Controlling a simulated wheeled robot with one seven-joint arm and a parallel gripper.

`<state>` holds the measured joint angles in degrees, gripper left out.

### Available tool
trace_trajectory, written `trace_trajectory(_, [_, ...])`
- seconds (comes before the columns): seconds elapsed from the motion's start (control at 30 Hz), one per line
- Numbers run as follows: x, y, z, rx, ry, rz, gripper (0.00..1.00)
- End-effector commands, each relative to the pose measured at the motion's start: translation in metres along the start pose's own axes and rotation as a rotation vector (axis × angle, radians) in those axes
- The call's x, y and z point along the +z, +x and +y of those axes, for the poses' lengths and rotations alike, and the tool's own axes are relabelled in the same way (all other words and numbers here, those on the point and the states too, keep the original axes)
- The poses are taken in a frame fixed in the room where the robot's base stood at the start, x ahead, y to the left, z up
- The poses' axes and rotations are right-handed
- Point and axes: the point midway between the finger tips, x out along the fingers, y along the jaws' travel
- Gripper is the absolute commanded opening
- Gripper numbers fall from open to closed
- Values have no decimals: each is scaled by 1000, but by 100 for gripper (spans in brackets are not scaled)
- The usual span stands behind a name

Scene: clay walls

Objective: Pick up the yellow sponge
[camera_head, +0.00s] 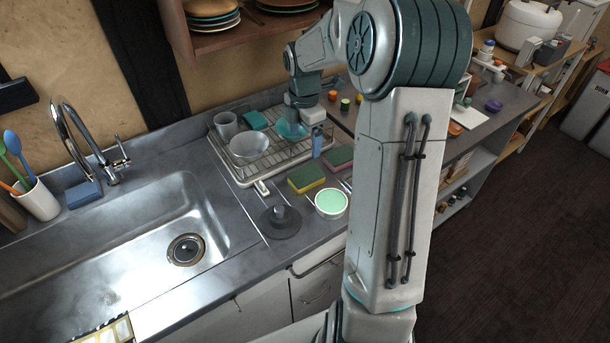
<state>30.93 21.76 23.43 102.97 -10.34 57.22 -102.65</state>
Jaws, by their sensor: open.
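The yellow sponge (308,185) lies flat on the grey counter, in front of the dish rack's right corner. It has a dark green top layer and a yellow side. My gripper (316,140) points down just behind and above it, near the rack's right end. It is open and apart from the sponge, with nothing seen between the jaws. The far finger is hard to make out.
A round tub with a pale green top (331,202) and a dark sink plug (281,221) stand in front. The dish rack (250,178) holds dishes. The sink (120,255) is left.

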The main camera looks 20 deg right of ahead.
Motion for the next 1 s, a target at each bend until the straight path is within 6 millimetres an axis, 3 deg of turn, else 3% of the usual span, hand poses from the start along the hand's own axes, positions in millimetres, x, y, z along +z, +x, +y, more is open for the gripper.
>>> trace_trajectory(0.17, [2,23,2,-5,-27,7,85])
trace_trajectory(0.4, [2,69,1,-4,-25,7,85])
trace_trajectory(0.7, [2,94,0,-2,-23,5,85])
trace_trajectory(1.0, [4,135,-2,-4,-24,5,85])
